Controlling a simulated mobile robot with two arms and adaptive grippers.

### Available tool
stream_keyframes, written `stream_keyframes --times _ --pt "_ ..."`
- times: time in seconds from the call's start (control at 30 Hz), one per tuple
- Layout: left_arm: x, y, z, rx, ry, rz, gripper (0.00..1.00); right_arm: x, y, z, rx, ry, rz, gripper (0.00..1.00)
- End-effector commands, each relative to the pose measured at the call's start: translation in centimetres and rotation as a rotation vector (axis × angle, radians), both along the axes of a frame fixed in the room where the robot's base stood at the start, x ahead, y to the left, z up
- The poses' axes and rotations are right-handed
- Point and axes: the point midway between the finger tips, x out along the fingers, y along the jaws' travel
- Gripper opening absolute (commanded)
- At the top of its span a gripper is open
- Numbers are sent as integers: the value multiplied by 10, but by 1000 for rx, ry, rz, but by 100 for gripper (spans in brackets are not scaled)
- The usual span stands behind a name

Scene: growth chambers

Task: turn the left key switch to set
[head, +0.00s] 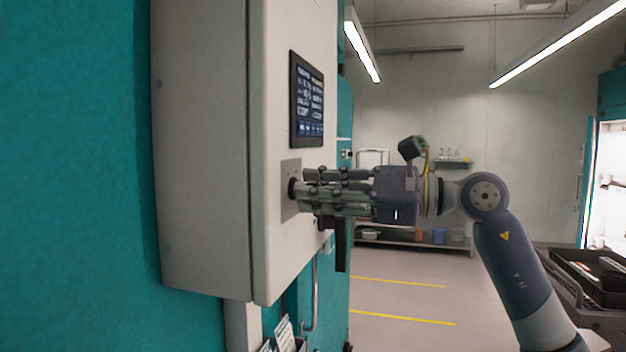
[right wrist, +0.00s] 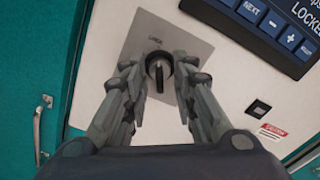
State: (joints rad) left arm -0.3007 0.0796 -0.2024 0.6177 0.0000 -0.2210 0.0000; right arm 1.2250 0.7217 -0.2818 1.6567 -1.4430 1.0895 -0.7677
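The key switch (right wrist: 158,72) is a round black knob with a narrow key grip, set in a grey metal plate (right wrist: 150,31) on the front of the pale control box (head: 205,140). A small label above it seems to read "LOCK", and the grip stands roughly upright in the right wrist view. My right gripper (right wrist: 157,78) is open, with its fingers on either side of the knob. In the head view my right gripper (head: 300,190) reaches the plate from the right and hides most of the switch. I cannot tell whether the fingers touch it. My left gripper is not in view.
A display (head: 307,101) sits above the plate; its visible text includes "LOCKED". A small black square fitting (right wrist: 258,108) and a caution label (right wrist: 271,133) are to the right of the switch. A teal wall (head: 70,180) is on the left. The aisle floor (head: 400,297) is clear.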

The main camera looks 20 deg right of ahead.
Motion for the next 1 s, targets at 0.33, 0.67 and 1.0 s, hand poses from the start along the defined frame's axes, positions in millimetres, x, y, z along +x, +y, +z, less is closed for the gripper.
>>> stream_keyframes --times 0.33,0.67,1.0 --pt "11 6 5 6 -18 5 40 6 8 -1 1 1 0 26" --pt "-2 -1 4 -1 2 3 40 5 8 -1 1 1 0 0" --pt "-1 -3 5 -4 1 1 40 5 7 0 42 60 -2 0"
